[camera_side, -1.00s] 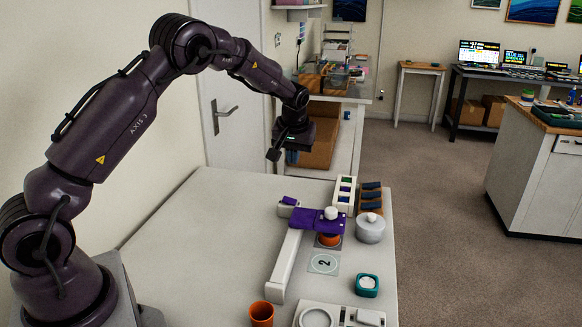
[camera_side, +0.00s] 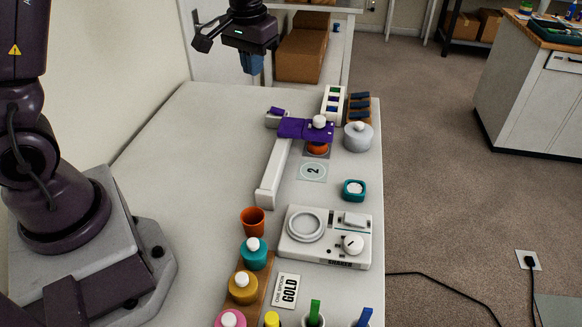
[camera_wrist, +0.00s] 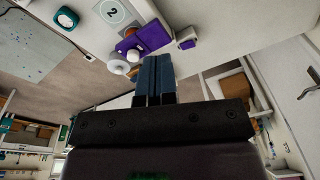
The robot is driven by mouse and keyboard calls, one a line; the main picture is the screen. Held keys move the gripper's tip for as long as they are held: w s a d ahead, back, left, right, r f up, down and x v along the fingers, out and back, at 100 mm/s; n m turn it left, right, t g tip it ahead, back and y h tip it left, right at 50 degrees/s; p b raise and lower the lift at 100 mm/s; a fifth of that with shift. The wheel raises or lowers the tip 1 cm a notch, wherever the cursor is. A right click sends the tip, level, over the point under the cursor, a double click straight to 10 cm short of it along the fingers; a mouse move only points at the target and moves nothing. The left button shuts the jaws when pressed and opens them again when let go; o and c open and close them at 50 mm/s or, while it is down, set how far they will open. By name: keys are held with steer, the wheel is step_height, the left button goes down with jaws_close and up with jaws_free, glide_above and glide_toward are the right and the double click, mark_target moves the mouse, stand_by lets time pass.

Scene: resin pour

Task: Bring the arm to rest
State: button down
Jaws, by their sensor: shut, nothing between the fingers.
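My gripper (camera_side: 253,66) hangs above the far end of the white table (camera_side: 215,130), well clear of everything on it. Its blue fingers are together and empty, and they also show in the wrist view (camera_wrist: 155,75). The card marked 2 (camera_side: 312,171) lies in front.
An orange cup (camera_side: 253,221), a white scale-like device (camera_side: 325,238), a teal container (camera_side: 354,189) and several capped jars (camera_side: 243,287) fill the near right part. The table's left side is clear.

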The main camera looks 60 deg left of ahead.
steer(key=s+d+r+m+t, duration=0.1)
steer(key=s+d+r, duration=0.2)
steer(key=s, duration=0.3)
steer(key=s+d+r+m+t, duration=0.2)
steer(key=s+d+r, duration=0.2)
steer(key=s, duration=0.2)
steer(key=s+d+r+m+t+h, duration=0.1)
steer(key=s+d+r, duration=0.2)
steer(key=s, duration=0.3)
steer(key=shift+s+d+r+m+t, duration=0.3)
steer(key=shift+s+d, duration=0.1)
